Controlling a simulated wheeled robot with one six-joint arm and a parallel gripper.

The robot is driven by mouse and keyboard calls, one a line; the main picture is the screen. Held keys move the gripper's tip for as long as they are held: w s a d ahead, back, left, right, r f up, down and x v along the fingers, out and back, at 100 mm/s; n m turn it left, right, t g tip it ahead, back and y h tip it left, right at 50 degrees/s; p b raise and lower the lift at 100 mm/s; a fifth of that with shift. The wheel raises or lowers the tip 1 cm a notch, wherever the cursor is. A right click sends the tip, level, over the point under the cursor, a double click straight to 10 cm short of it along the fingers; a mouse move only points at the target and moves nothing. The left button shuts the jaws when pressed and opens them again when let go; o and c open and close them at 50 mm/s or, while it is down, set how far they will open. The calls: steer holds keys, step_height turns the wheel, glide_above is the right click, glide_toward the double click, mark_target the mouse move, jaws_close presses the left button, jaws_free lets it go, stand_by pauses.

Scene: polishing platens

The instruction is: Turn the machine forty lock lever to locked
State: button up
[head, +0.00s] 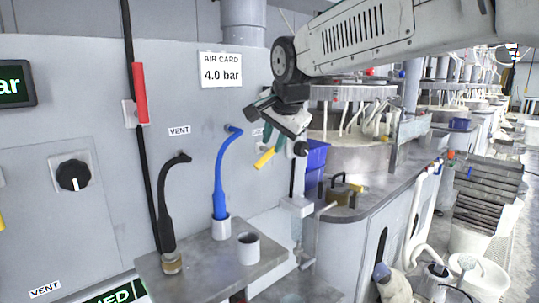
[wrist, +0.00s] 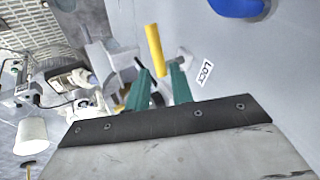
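The lock lever (head: 265,158) is a short yellow bar on the grey machine wall, beside and just below my gripper (head: 283,140) in the head view. In the wrist view the yellow lever (wrist: 154,50) stands nearly upright, just past my green fingertips (wrist: 161,74). The fingers are apart, with the lever's lower end and a dark part showing in the gap between them. I cannot tell whether either finger touches the lever. A white LOCK label (wrist: 204,73) is on the wall to the right of the lever; the gripper mostly hides that area in the head view.
A red handle (head: 139,93) and a black knob (head: 73,175) are further left. A worktop with a blue bin (head: 316,157) lies right.

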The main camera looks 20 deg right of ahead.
mark_target(270, 152)
steer(key=x, duration=0.5)
steer(key=shift+w+f, duration=0.2)
steer(key=shift+f, duration=0.15)
jaws_close()
steer(key=n+t+h, duration=0.1)
steer(key=h, duration=0.1)
steer(key=t+h, duration=0.1)
steer(key=h, duration=0.1)
steer(key=shift+f+n, duration=0.25)
steer(key=shift+n, duration=0.15)
steer(key=t+h, duration=0.1)
steer(key=n+t+h, duration=0.1)
steer(key=shift+d+h, duration=0.2)
steer(key=shift+h, duration=0.1)
steer(key=shift+w+d+n+t+h, duration=0.1)
steer(key=shift+d+n+t+h, duration=0.1)
steer(key=shift+n+t+h, duration=0.7)
